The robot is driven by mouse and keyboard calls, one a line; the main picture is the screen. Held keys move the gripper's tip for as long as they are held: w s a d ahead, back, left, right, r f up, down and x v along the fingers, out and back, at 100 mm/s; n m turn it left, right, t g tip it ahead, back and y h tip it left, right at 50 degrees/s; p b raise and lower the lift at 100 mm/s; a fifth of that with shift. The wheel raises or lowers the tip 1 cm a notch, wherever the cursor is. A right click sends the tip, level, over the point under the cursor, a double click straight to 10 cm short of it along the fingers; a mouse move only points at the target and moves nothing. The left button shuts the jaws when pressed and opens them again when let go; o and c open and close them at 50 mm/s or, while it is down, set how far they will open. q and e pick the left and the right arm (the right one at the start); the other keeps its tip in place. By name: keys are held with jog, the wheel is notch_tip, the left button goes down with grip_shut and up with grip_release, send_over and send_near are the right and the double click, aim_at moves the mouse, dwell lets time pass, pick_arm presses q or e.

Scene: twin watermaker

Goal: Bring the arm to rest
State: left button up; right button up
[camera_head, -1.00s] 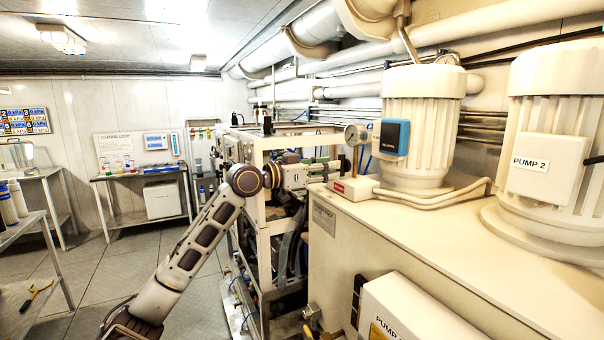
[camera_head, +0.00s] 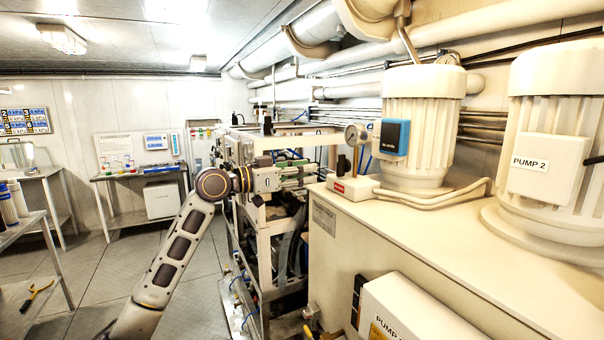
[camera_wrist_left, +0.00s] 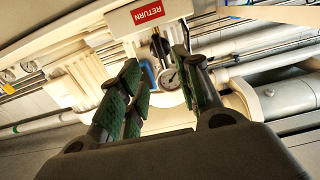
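My left arm comes in from the bottom left of the head view. Its gripper (camera_head: 308,172) points right, toward the red-labelled block on the cabinet, with a gap between them. In the left wrist view the two green-padded fingers (camera_wrist_left: 158,88) stand apart with nothing held between them. Beyond them I see the block with the red RETURN label (camera_wrist_left: 152,13) and a round gauge (camera_wrist_left: 169,79). My right gripper is in neither view.
The cream cabinet (camera_head: 345,240) carries the block (camera_head: 352,187), a gauge (camera_head: 354,134) and two pumps (camera_head: 420,120). An open equipment frame (camera_head: 262,225) stands close behind my gripper. The floor (camera_head: 85,275) at left is clear between the benches.

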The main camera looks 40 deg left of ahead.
pick_arm(q)
jog(key=shift+f, duration=0.1)
dwell(0.6)
